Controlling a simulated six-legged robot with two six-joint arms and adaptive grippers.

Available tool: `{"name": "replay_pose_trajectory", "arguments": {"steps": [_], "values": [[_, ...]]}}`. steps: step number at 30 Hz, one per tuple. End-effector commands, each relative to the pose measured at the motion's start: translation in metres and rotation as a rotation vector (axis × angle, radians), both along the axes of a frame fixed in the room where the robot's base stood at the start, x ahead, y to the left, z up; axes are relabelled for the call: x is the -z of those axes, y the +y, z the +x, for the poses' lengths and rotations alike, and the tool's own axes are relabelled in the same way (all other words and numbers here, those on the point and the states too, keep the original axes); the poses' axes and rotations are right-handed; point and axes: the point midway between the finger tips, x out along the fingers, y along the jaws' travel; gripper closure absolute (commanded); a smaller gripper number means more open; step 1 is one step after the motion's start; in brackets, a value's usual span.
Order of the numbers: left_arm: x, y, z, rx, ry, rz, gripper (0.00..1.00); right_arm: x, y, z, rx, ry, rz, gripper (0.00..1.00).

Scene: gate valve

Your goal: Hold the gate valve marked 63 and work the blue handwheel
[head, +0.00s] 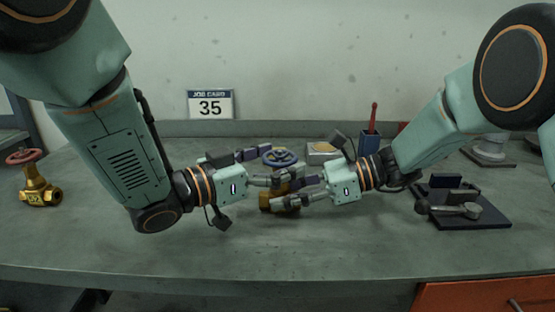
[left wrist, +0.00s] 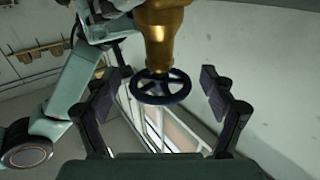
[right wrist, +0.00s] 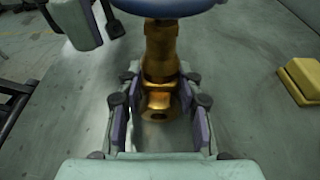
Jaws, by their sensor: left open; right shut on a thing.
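The brass gate valve (head: 277,200) stands near the middle of the bench, with its blue handwheel (head: 281,156) on top. No 63 is readable on it. My right gripper (head: 300,191) is shut on the valve's lower body; the right wrist view shows the brass body (right wrist: 160,62) between its pads (right wrist: 160,100). My left gripper (head: 262,167) is open beside the handwheel. In the left wrist view, the handwheel (left wrist: 160,86) lies between the spread fingers (left wrist: 166,88), with gaps on both sides. In the head view the grippers partly hide the valve.
A second brass valve with a red handwheel (head: 26,156) stands at the far left. A yellow-sided block (head: 322,150) and a blue holder (head: 369,147) stand behind. A dark plate with metal parts (head: 490,218) lies at right. The front bench is clear.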

Motion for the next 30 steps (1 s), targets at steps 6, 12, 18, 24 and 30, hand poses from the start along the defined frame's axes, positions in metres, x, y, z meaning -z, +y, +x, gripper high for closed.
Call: {"name": "replay_pose_trajectory", "arguments": {"steps": [6,12,18,24,30], "values": [[-0.0001,0.0003,-0.0001,0.0,0.0,0.0,0.33,-0.0001,-0.0001,0.0001,0.0,-0.001,0.0,0.82],[-0.0001,0.0002,-0.0002,0.0,0.0,0.0,0.5,-0.0002,0.0,0.0001,0.0,-0.001,0.0,0.82],[-0.0001,0.0003,-0.0002,0.0,-0.001,0.001,0.67,-0.0001,0.0,0.0001,0.0,-0.001,0.0,0.82],[-0.0005,0.0003,0.0003,0.011,0.0,-0.002,0.72,-0.0001,0.0,0.0001,0.0,-0.001,0.0,0.82],[-0.0014,0.0007,0.0018,0.102,-0.004,-0.007,0.72,-0.0001,0.0003,0.0001,0.0,-0.001,0.0,0.82]]}}
